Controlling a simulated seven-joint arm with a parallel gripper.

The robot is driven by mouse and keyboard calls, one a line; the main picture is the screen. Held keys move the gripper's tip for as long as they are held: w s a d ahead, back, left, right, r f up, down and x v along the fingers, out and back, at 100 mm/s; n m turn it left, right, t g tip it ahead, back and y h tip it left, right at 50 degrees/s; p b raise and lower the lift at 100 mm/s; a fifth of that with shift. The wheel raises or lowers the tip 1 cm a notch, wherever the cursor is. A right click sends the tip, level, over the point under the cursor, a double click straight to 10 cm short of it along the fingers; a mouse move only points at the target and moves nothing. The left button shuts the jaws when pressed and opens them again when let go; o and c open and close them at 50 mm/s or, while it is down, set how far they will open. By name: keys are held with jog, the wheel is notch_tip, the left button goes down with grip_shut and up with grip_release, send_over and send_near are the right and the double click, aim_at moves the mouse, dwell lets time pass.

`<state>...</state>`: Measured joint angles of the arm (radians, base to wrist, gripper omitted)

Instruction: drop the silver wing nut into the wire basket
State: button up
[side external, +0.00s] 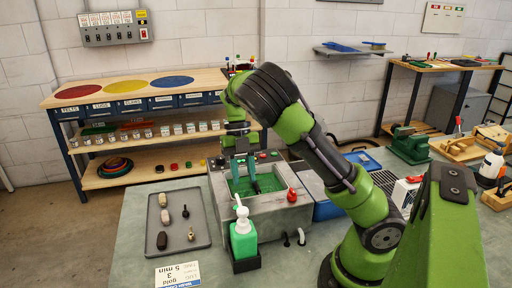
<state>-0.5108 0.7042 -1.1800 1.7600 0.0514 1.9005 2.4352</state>
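My gripper (245,172) points down over a grey metal tank (292,218) in the middle of the bench. Its two teal fingers look spread apart, and I make out nothing between them. The inside of the tank looks green (268,184); I cannot tell whether this is liquid, mesh or a basket. I cannot clearly pick out a wire basket. A grey tray (204,240) left of the tank holds several small parts, including a brassy one (191,235) and a dark one (185,211). None is clearly a silver wing nut at this size.
A green pump bottle (243,238) stands close in front of the tank. A red object (292,195) sits on the tank's right rim. A blue tray (328,208) lies right of it. A printed card (178,275) lies before the grey tray.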

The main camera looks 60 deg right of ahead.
jog(key=shift+r, duration=0.15)
jog(key=v, duration=1.6)
jog(key=shift+d+r, duration=0.2)
jog(key=shift+r, duration=0.1)
jog(key=shift+w, duration=0.1)
jog(key=s+f+n+t+h, duration=0.1)
jog(key=s+f+n, duration=0.2)
jog(key=n, duration=0.8)
jog(key=s+f+n+t, duration=0.1)
jog(key=s+f+n, duration=0.15)
jog(key=n, duration=0.85)
jog(key=s+a+n+t, duration=0.4)
jog(key=a+n, duration=0.4)
jog(key=n, duration=0.1)
jog(key=s+a+r+n+t, duration=0.1)
jog(key=s+a+n+t, duration=0.3)
jog(key=a+n, duration=0.4)
jog(key=shift+s+n, duration=0.8)
jog(key=shift+n, duration=0.1)
